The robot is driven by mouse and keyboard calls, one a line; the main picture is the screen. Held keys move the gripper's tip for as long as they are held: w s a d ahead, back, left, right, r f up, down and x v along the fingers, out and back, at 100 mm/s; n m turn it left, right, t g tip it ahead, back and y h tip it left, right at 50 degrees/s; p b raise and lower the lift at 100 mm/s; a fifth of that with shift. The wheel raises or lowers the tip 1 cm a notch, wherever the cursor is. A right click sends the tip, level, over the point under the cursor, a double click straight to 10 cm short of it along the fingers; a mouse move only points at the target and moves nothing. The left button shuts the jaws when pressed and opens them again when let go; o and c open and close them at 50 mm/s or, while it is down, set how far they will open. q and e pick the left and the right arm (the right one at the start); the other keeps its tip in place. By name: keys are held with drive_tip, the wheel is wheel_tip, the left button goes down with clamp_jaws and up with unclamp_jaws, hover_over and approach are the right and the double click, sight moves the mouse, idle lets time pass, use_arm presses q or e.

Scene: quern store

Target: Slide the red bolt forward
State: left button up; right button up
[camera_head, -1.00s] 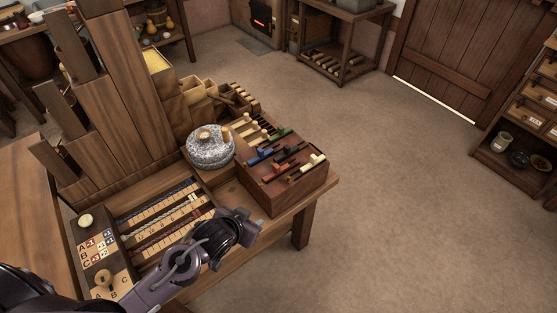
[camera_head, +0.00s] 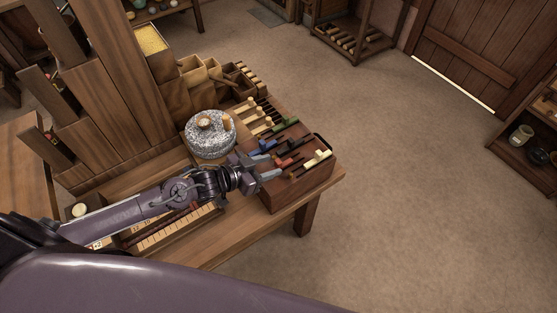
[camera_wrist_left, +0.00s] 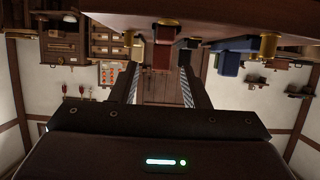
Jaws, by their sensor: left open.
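The red bolt (camera_head: 283,162) sits on top of a wooden box (camera_head: 297,193) at the table's right end, between the blue bolt (camera_head: 267,145) and the cream bolt (camera_head: 317,157). A green bolt (camera_head: 292,124) lies farther back. My left gripper (camera_head: 268,167) is open at the near left side of the box, close to the red bolt. I cannot tell whether the fingers touch the red bolt. My right gripper is not in view.
A speckled stone quern (camera_head: 210,140) stands on the table left of the box. Pegs and small wooden bins (camera_head: 197,75) lie behind it. Tall wooden panels (camera_head: 110,90) rise at the left. The floor (camera_head: 420,200) right of the table is clear.

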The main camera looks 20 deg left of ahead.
sight(276, 164)
use_arm(q)
drive_tip(key=x, duration=0.4)
drive_tip(key=shift+w, duration=0.1)
drive_tip(key=shift+f, duration=0.1)
clamp_jaws()
